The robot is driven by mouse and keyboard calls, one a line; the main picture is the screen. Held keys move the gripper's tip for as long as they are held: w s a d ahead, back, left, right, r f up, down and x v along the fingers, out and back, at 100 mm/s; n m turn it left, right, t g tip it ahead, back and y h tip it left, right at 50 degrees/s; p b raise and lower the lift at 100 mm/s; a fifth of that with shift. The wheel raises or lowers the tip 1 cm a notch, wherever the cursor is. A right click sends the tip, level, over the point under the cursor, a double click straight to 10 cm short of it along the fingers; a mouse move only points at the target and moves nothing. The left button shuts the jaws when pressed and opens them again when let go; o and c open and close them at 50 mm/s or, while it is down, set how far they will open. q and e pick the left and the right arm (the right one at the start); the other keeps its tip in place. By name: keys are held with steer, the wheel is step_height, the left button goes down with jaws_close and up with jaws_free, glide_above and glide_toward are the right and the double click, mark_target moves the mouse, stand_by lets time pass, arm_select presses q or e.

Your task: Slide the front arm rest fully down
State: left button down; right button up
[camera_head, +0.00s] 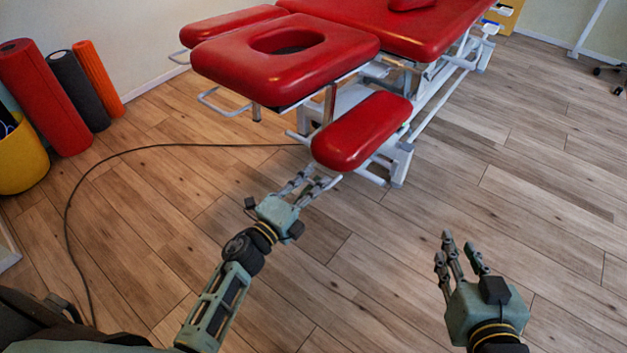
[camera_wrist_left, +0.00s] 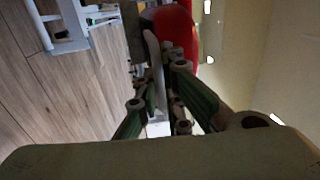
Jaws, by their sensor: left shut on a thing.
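The front arm rest (camera_head: 360,130) is a red padded oblong on the near side of the treatment table, lower than the headrest. Its white metal handle (camera_head: 330,183) sticks out below its near end. My left gripper (camera_head: 312,182) is shut on this handle. In the left wrist view, the fingers (camera_wrist_left: 160,88) close around a pale bar (camera_wrist_left: 152,50), with the red pad (camera_wrist_left: 178,28) just beyond. The fingers partly hide the bar. My right gripper (camera_head: 461,254) is open and empty above the floor at the right, away from the table.
The red headrest (camera_head: 325,62) with a face hole stands above the arm rest, and the other arm rest (camera_head: 230,24) is behind it. A black cable (camera_head: 120,160) crosses the floor. Foam rolls (camera_head: 45,95) and a yellow bin (camera_head: 22,160) stand left.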

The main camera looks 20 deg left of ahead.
arm_select(q)
steer(key=shift+s+f, duration=0.15)
steer(key=shift+f, duration=0.45)
arm_select(e)
steer(key=r, duration=0.1)
steer(key=r+t, duration=0.1)
steer(key=w+r, duration=0.1)
steer(key=shift+a+t+y, duration=0.3)
steer(key=shift+a+t, duration=0.05)
steer(key=shift+t, duration=0.05)
steer(key=shift+f, duration=0.1)
arm_select(q)
steer(key=c, duration=1.9)
jaws_free()
steer(key=shift+o, duration=0.2)
steer(key=r+v, duration=0.1)
steer(key=v, duration=1.1)
steer(key=shift+f, duration=0.35)
steer(key=shift+a, duration=0.1)
